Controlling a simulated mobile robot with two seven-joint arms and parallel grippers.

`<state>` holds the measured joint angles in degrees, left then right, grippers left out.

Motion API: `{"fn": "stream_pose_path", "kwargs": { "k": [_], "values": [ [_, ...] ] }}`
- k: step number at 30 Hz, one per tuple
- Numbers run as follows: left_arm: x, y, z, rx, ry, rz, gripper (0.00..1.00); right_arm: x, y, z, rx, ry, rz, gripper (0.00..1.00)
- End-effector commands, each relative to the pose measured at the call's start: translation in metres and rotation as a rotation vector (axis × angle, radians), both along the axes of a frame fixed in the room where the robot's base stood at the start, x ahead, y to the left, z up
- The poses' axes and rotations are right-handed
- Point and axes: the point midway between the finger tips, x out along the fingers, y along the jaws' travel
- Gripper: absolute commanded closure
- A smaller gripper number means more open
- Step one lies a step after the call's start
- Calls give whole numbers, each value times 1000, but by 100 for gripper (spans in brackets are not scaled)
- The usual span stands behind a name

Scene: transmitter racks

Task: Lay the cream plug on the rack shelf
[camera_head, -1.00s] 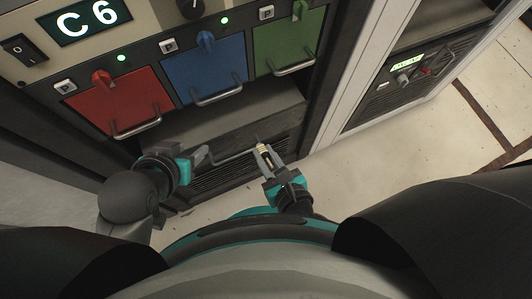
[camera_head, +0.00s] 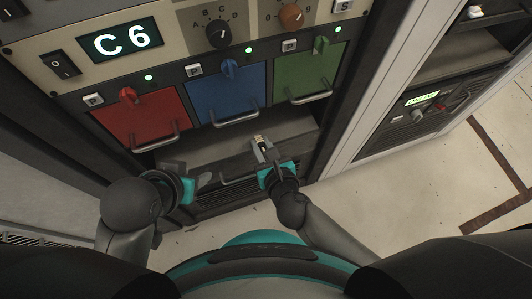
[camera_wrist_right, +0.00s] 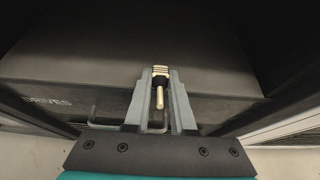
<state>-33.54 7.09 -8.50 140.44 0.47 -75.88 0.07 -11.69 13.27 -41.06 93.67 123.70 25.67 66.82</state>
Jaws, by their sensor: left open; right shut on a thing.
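The cream plug (camera_wrist_right: 160,72) is held between the fingertips of my right gripper (camera_wrist_right: 160,82), with its metal pin pointing back toward the wrist. In the head view the plug (camera_head: 260,139) shows as a small pale piece at the tips of my right gripper (camera_head: 264,150). The rack shelf (camera_head: 290,130) is a dark ledge under the coloured drawers. My right gripper is over the front part of this shelf; I cannot tell whether the plug touches it. My left gripper (camera_head: 203,181) is open and empty, in front of the lower left of the rack.
Red (camera_head: 140,122), blue (camera_head: 226,95) and green (camera_head: 305,73) drawers with bar handles are above the shelf. A handle bar of a lower drawer (camera_wrist_right: 128,125) marked "DRIVES" lies below my right gripper. A second rack (camera_head: 415,110) stands at the right.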

Motion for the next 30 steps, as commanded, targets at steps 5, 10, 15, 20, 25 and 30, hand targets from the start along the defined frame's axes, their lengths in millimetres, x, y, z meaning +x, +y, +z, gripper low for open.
{"fn": "stream_pose_path", "kwargs": {
  "k": [5, 10, 15, 20, 25, 30],
  "values": [
    [-5, 2, 0, 8, 27, 2, 50, 18, 6, -2, 0, -1, 0, 100],
    [-6, 4, 0, 12, 36, 4, 50, 32, 10, -5, 0, -1, -1, 100],
    [-5, 4, 0, 12, 32, 5, 50, 41, 13, -7, 0, -1, -1, 100],
    [-5, 4, 1, 12, 29, 5, 50, 44, 14, -7, 0, 0, 0, 100],
    [-4, 4, 1, 12, 28, 5, 50, 44, 14, -7, 0, 0, 0, 100],
    [-4, 4, 1, 11, 27, 6, 50, 44, 14, -7, 0, 0, 0, 68]
  ]
}}
